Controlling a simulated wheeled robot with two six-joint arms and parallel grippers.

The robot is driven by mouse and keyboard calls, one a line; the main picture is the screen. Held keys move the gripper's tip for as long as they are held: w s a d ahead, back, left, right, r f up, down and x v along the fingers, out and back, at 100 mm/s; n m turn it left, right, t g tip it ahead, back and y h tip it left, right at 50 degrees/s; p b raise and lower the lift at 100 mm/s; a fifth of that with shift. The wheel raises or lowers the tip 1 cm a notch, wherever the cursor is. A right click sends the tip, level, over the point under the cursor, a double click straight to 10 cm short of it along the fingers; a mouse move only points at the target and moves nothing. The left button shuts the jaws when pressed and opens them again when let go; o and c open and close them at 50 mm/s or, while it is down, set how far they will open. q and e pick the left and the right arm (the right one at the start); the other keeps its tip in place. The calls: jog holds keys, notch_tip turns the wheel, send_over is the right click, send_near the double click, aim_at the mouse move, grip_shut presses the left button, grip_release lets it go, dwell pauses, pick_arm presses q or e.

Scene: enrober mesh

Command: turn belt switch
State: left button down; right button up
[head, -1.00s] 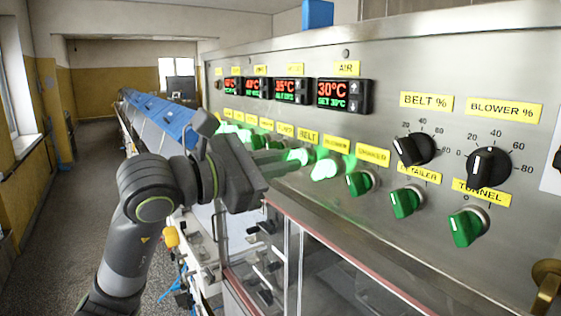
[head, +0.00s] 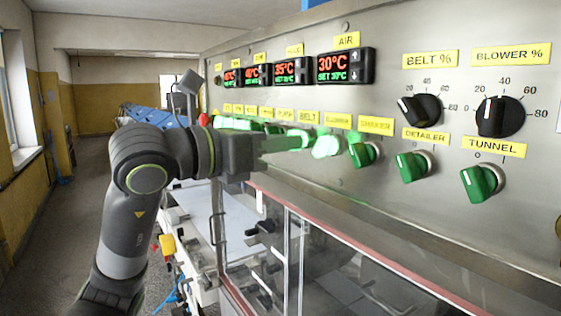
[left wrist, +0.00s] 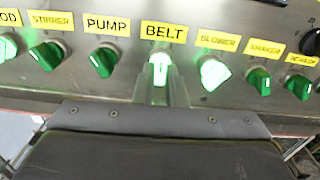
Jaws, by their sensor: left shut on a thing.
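The belt switch (left wrist: 160,66) is a green knob below the yellow BELT label (left wrist: 164,32) in the left wrist view. It glows bright green and stands about upright there. My left gripper (left wrist: 161,88) is shut on it, one finger at each side. In the head view the left gripper (head: 284,146) reaches the panel from the left, and the lit belt switch (head: 300,138) shows at its fingertips, partly covered. My right gripper is in neither view.
The blower switch (left wrist: 213,73), also lit, sits close on the right; the unlit pump switch (left wrist: 104,60) is on the left. The steel panel (head: 400,200) carries more switches, two black dials and red displays. A glazed guard (head: 330,265) stands below.

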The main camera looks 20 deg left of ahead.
pick_arm(q)
jog(key=shift+n+b, duration=2.25)
jog(key=shift+n, duration=0.45)
jog(key=c, duration=1.5)
grip_release()
